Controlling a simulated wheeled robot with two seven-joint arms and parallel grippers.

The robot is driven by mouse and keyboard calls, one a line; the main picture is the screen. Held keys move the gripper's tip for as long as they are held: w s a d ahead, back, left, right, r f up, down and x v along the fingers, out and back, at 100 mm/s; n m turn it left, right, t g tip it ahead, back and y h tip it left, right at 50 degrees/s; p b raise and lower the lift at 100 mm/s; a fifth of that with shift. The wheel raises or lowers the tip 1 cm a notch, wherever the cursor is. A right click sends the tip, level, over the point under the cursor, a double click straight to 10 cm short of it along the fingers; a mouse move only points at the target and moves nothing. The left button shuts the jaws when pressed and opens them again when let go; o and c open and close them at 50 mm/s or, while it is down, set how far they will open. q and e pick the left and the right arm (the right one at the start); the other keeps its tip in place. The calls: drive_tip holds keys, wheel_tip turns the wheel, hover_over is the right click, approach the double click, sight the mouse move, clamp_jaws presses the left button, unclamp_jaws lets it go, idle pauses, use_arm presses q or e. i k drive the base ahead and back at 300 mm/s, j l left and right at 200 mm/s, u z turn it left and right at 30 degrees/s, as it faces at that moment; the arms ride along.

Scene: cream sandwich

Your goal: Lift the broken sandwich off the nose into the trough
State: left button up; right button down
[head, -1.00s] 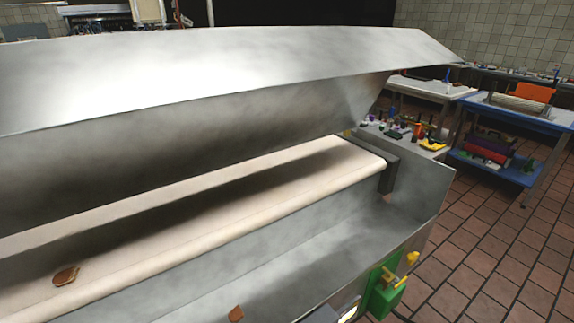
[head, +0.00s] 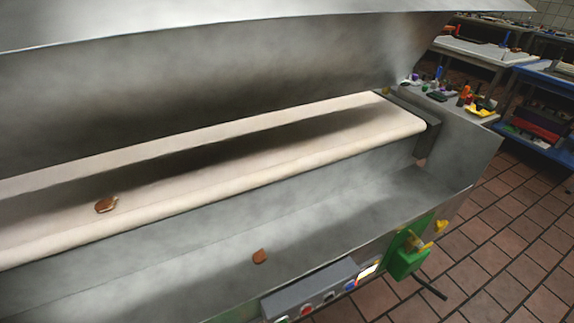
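A small brown broken sandwich piece (head: 106,204) lies on the cream belt (head: 230,180), near the belt's rounded front edge, the nose (head: 300,182), at the left. A second brown piece (head: 260,256) lies lower down in the grey metal trough (head: 330,222), in front of the belt and apart from it. Neither of my grippers shows in the head view.
A large metal hood (head: 220,80) hangs over the belt. A bench with bottles and tools (head: 455,100) stands beyond the right end. Tiled floor is clear at the right.

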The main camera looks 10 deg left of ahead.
sight(102, 206)
drive_tip(key=u, duration=1.6)
